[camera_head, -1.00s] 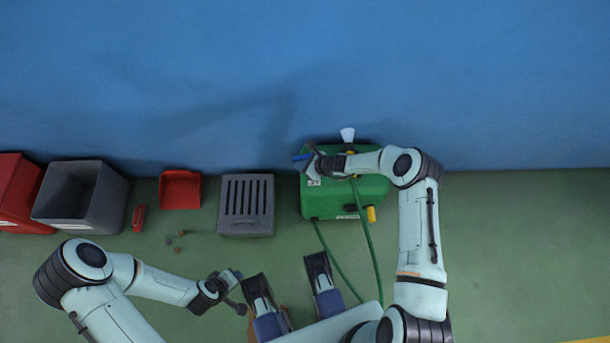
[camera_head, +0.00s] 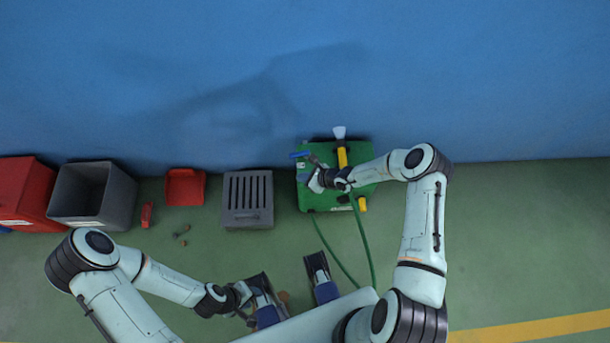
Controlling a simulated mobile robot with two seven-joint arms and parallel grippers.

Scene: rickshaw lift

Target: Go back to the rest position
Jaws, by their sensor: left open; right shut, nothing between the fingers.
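My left gripper (camera_head: 243,298) is low in the head view, over the front left part of my own base, partly hidden against it. It appears empty. My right gripper (camera_head: 312,178) is above the left part of the green machine (camera_head: 368,190) by the wall. It holds nothing that I can see; whether it touches the machine I cannot tell. The machine has a blue lever (camera_head: 298,155), a yellow part with a white nozzle (camera_head: 339,132) and a green hose (camera_head: 363,240) running towards my base.
A grey slatted box (camera_head: 247,199) stands left of the machine. Further left are a red dustpan (camera_head: 184,187), a red tool (camera_head: 146,215), small debris (camera_head: 182,232), a grey bin (camera_head: 93,192) and a red bin (camera_head: 22,192). The right floor is clear, with a yellow line (camera_head: 535,328).

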